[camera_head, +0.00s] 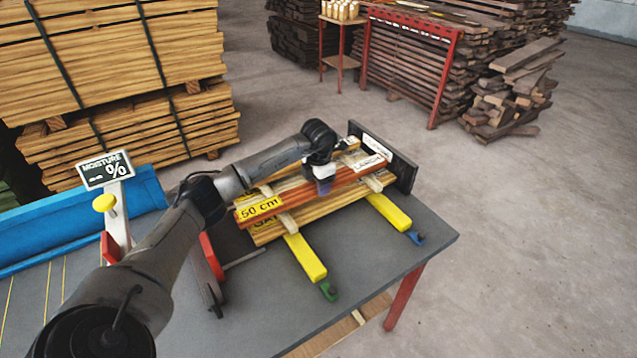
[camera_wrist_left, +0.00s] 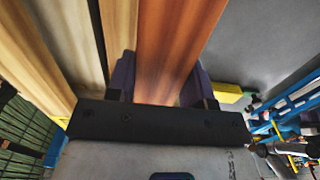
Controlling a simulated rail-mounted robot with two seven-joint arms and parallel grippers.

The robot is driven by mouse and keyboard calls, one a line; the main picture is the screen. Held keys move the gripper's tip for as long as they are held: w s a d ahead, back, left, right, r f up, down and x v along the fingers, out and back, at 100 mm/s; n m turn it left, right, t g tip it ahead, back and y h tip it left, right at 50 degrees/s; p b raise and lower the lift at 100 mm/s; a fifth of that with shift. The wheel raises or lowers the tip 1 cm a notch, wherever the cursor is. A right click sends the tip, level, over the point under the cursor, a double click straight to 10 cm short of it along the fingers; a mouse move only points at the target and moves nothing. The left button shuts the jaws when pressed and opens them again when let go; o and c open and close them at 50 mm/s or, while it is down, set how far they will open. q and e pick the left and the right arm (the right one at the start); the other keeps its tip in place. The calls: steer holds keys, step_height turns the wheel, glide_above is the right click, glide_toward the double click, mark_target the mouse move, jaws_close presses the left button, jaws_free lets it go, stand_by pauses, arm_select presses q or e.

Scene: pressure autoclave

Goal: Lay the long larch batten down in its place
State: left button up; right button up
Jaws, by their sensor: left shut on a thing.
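The long larch batten (camera_head: 300,195) is reddish-orange, with a yellow "50 cm" label at its near-left end. It lies lengthwise over the stack on the grey table, toward the black end plate (camera_head: 400,165). My left gripper (camera_head: 323,186), with purple fingers, is shut on it near its middle. In the left wrist view the batten (camera_wrist_left: 178,45) runs between the fingers (camera_wrist_left: 160,85). A lighter batten (camera_head: 300,215) lies beside it, on the near side. I cannot tell whether the held batten touches the crosspieces below. My right gripper is not in view.
Two yellow bars (camera_head: 305,257) (camera_head: 390,212), with green and blue ends, stick out toward the table's front edge. A moisture sign (camera_head: 104,170) and a blue trough (camera_head: 40,225) stand at the left. The table's right front area (camera_head: 360,270) is bare.

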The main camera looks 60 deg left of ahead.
arm_select(q)
steer(key=shift+f, duration=0.3)
steer(key=o, duration=1.2)
steer(key=shift+c, duration=0.2)
step_height(320, 180, up, 13)
steer(key=p, duration=0.3)
steer(key=shift+r, duration=0.1)
